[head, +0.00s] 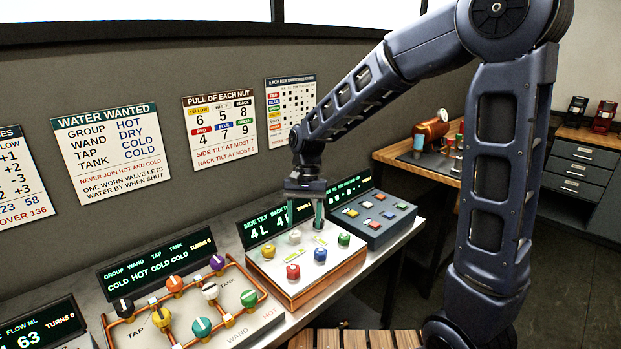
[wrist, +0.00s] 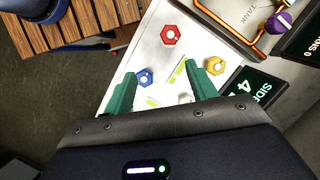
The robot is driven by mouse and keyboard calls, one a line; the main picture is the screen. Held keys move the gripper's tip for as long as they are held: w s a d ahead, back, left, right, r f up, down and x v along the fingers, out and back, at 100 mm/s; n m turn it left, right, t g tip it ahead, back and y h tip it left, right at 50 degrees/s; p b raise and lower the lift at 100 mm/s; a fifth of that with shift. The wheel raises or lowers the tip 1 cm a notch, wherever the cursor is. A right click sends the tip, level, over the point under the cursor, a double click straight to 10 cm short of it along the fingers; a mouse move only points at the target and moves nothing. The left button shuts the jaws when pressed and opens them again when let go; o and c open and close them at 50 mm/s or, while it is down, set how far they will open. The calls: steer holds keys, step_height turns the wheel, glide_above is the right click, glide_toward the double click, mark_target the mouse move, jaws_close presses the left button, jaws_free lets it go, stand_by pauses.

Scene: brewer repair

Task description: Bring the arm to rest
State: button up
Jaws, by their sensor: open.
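My arm reaches in from the right of the head view and hangs over the workbench. My gripper (head: 319,213) points down above the white tilt panel (head: 331,250) with coloured nuts. Its two green fingers are apart with nothing between them. In the wrist view my gripper (wrist: 161,88) is open over the same panel. A red nut (wrist: 171,35) and a blue nut (wrist: 145,77) show beyond and between the fingers, and a white nut (wrist: 186,98) is partly hidden by the right finger. The display behind the panel (head: 268,229) reads 4L and a partly hidden value.
Left of the panel stands a pipe board (head: 221,318) with coloured valve knobs. A blue-grey button box (head: 375,222) stands right. A wooden slatted surface (head: 356,338) lies in front. Charts such as the nut chart (head: 219,127) hang on the wall. Open floor (head: 580,270) lies right.

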steer(key=d+r+t, duration=0.2)
steer(key=d+r, duration=0.2)
steer(key=d, duration=0.5)
steer(key=d+r+t, duration=0.2)
steer(key=d+r, duration=0.2)
steer(key=d, duration=0.5)
steer(key=s+d+r+t, duration=0.1)
steer(key=s+d+t, duration=0.1)
steer(key=d, duration=0.5)
steer(key=s+d+r+t, duration=0.1)
steer(key=s+d+t, duration=0.1)
steer(key=s+d, duration=0.2)
steer(key=d, duration=0.3)
steer(key=shift+s+d+r, duration=0.25)
steer(key=shift+d+r, duration=0.05)
steer(key=shift+r, duration=0.1)
